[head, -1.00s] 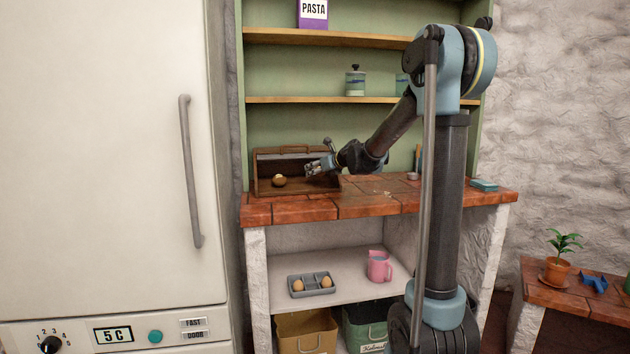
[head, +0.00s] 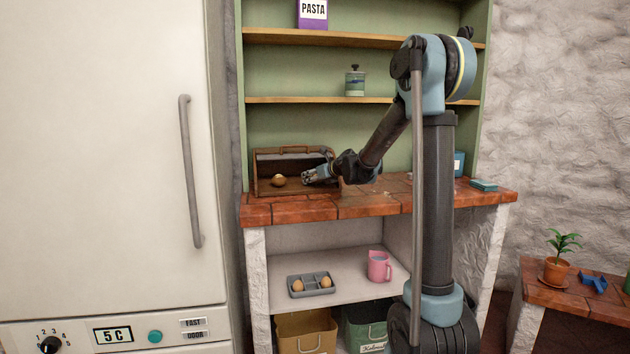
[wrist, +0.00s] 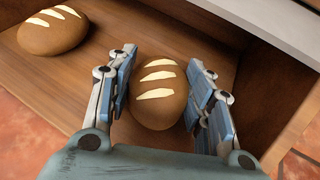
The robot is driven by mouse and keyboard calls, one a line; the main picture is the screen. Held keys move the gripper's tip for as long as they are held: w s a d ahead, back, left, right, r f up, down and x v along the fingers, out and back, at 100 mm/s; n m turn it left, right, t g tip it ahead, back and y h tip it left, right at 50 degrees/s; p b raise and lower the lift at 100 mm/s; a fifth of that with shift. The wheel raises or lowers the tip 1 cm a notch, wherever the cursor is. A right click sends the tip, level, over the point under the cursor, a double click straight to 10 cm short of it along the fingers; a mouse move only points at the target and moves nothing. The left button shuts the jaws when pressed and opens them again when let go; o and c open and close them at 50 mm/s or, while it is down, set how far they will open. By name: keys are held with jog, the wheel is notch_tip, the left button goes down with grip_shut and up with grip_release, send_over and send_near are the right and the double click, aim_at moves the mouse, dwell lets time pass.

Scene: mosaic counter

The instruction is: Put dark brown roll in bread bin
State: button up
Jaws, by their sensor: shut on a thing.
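The dark brown roll (wrist: 158,95), with pale slashes on top, is between the two fingers of my gripper (wrist: 158,88) in the wrist view. The fingers are shut on its sides. The roll is inside the open wooden bread bin (head: 290,193). I cannot tell whether it touches the bin floor (wrist: 110,65). In the head view my gripper (head: 309,177) reaches into the right part of the bin and hides the roll.
Another brown roll (wrist: 52,31) lies in the bin to the left; it also shows in the head view (head: 278,181). The bin's side wall (wrist: 268,95) stands close right of my gripper. The brick counter (head: 365,203) has clear room at right.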

jog(key=shift+f, duration=0.1)
jog(key=o, duration=1)
jog(key=shift+s+f, duration=0.1)
jog(key=shift+f, duration=0.05)
jog(key=shift+s+r, duration=0.1)
jog(key=shift+r, duration=0.15)
jog(key=v, duration=1.1)
jog(key=shift+s+d+r, duration=0.15)
jog(key=shift+d+r, duration=0.15)
